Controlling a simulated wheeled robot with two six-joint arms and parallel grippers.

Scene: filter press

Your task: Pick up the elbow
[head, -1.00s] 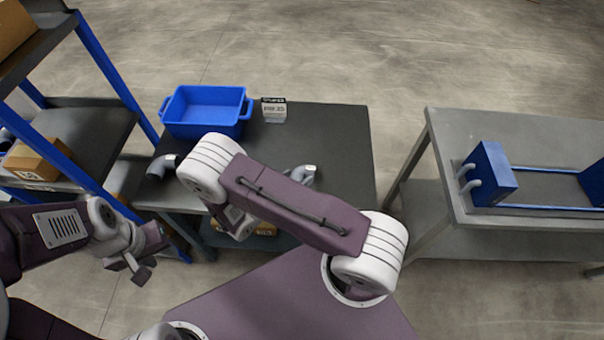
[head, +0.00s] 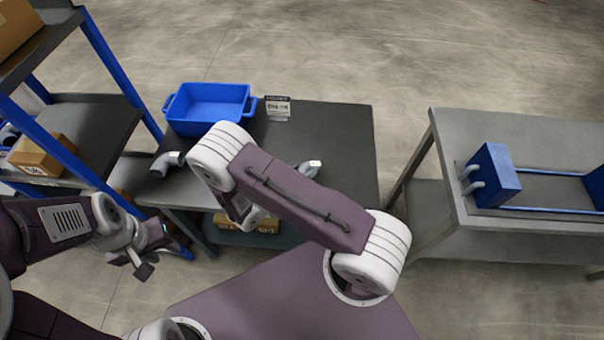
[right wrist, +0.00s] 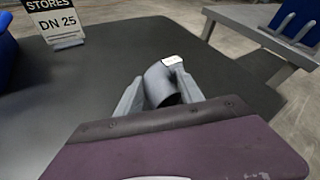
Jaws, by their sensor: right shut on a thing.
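A grey pipe elbow (right wrist: 160,83) with a white-faced end is between the two grey fingers of my right gripper (right wrist: 157,92), which is shut on it. The same elbow shows beside my right arm in the head view (head: 311,168), over the dark table (head: 335,135). Whether it touches the table is unclear. My right fingers are hidden behind the arm in the head view. A second grey elbow (head: 167,163) lies at the table's left edge. My left gripper (head: 143,257) is at the lower left, off the table; its finger gap is unclear.
A blue bin (head: 210,107) and a small "STORES DN 25" sign (right wrist: 55,22) stand at the table's back. A blue-posted shelf with boxes (head: 43,155) is at left. A grey bench (head: 450,135) with a blue press (head: 492,177) is at right, across a gap.

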